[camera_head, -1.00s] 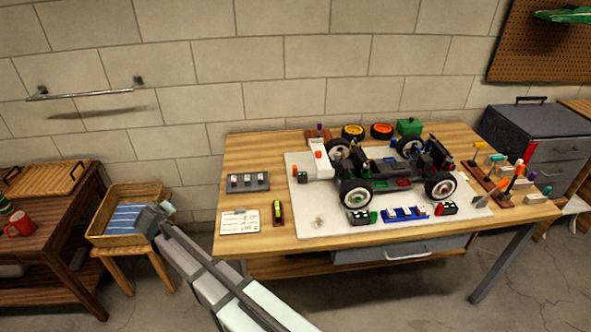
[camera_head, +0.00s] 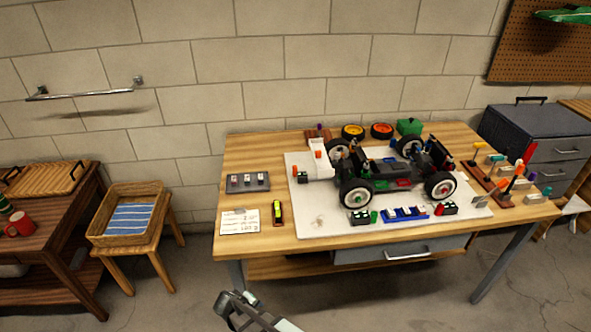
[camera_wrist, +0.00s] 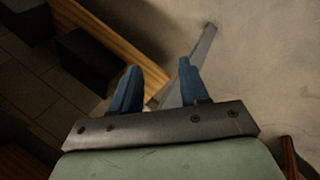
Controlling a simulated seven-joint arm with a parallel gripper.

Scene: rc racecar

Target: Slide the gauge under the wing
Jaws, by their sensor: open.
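The RC car (camera_head: 395,175) stands on a white mat (camera_head: 320,222) on the wooden workbench. A white part (camera_head: 317,168) with orange and dark pieces lies at the car's left end; I cannot tell for sure that it is the wing. A small yellow-green piece (camera_head: 277,208) in a dark brown holder, possibly the gauge, lies left of the mat beside a white printed card (camera_head: 240,221). My gripper (camera_head: 236,300) is low in front of the bench, apart from everything on it. In the wrist view its blue fingers (camera_wrist: 158,80) are spread and empty.
A grey block with several small pieces (camera_head: 248,182) lies above the card. Several small parts (camera_head: 403,214) line the mat's front edge. A rack with upright tools (camera_head: 505,187) stands at the right. A basket (camera_head: 128,215) sits on a stool at left. The bench's front edge (camera_head: 350,250) lies beyond my gripper.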

